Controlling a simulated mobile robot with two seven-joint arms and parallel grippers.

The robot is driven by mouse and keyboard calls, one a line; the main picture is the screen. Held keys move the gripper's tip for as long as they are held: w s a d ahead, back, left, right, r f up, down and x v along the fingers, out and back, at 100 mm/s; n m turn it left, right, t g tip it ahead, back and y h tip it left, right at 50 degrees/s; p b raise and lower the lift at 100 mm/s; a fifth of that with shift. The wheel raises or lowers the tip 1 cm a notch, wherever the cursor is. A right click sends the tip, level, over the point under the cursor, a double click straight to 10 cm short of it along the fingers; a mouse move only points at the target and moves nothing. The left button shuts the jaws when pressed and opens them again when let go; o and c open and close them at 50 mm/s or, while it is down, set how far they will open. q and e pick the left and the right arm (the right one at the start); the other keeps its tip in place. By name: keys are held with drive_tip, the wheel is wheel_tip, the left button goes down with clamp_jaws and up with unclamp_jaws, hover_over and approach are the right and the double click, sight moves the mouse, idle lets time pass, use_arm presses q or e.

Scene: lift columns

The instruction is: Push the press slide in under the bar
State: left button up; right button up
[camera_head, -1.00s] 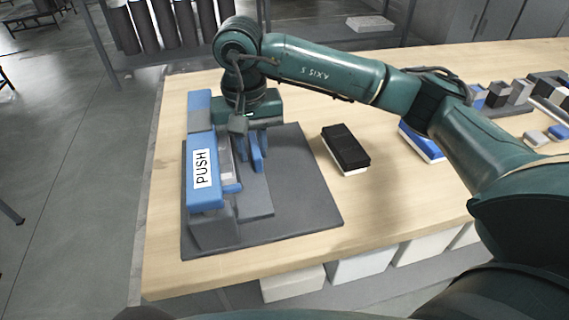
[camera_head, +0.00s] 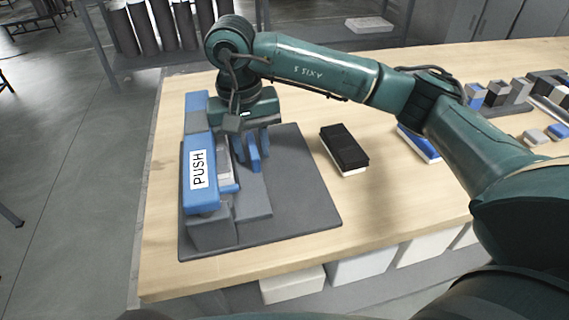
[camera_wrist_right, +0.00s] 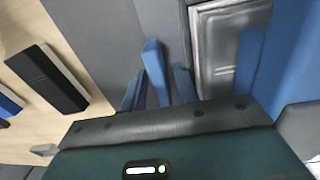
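The press has a blue bar (camera_head: 185,198) with a white PUSH label, standing on a dark grey base plate (camera_head: 290,225). The press slide (camera_head: 228,175), grey and silver with a blue edge, lies beside the bar on its right. Its silver face also shows in the wrist view (camera_wrist_right: 215,50). A blue upright fin (camera_head: 254,158) stands to the slide's right; it shows in the wrist view (camera_wrist_right: 155,72). My right gripper (camera_head: 252,145) points down over the fin. Its dark blue fingers look apart, one on each side of the fin; contact is unclear. My left gripper is out of view.
A black and white block (camera_head: 345,148) lies right of the base plate. A blue and white block (camera_head: 418,145) is partly behind my right arm. Several small blocks and a grey rack (camera_head: 505,108) stand at the far right. The table's front edge is clear.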

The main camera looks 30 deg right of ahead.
sight(238, 164)
drive_tip(key=a, duration=0.1)
drive_tip(key=a+f, duration=0.1)
drive_tip(key=a, duration=0.1)
drive_tip(key=shift+y, duration=0.4)
drive_tip(key=shift+r+p, duration=0.45)
drive_tip(key=shift+r, duration=0.35)
drive_tip(key=r+p, duration=0.1)
drive_tip(key=r, duration=0.1)
drive_tip(key=w+r, duration=0.1)
drive_tip(key=shift+a+r+p, duration=0.15)
drive_tip(key=shift+r+p, duration=0.2)
drive_tip(key=shift+r, duration=0.05)
drive_tip(key=shift+a+r+p, duration=0.4)
drive_tip(key=shift+a+r, duration=0.35)
drive_tip(key=shift+r, duration=0.05)
drive_tip(key=c, duration=0.4)
drive_tip(key=shift+r, duration=0.3)
drive_tip(key=shift+c, duration=0.5)
drive_tip(key=shift+o, duration=0.5)
drive_tip(key=shift+d+r, duration=0.1)
drive_tip(key=shift+d, duration=0.05)
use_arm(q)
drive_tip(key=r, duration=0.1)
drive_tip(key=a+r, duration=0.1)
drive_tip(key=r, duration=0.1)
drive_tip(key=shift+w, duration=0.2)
use_arm(e)
drive_tip(key=shift+o, duration=0.5)
drive_tip(key=shift+d, duration=0.1)
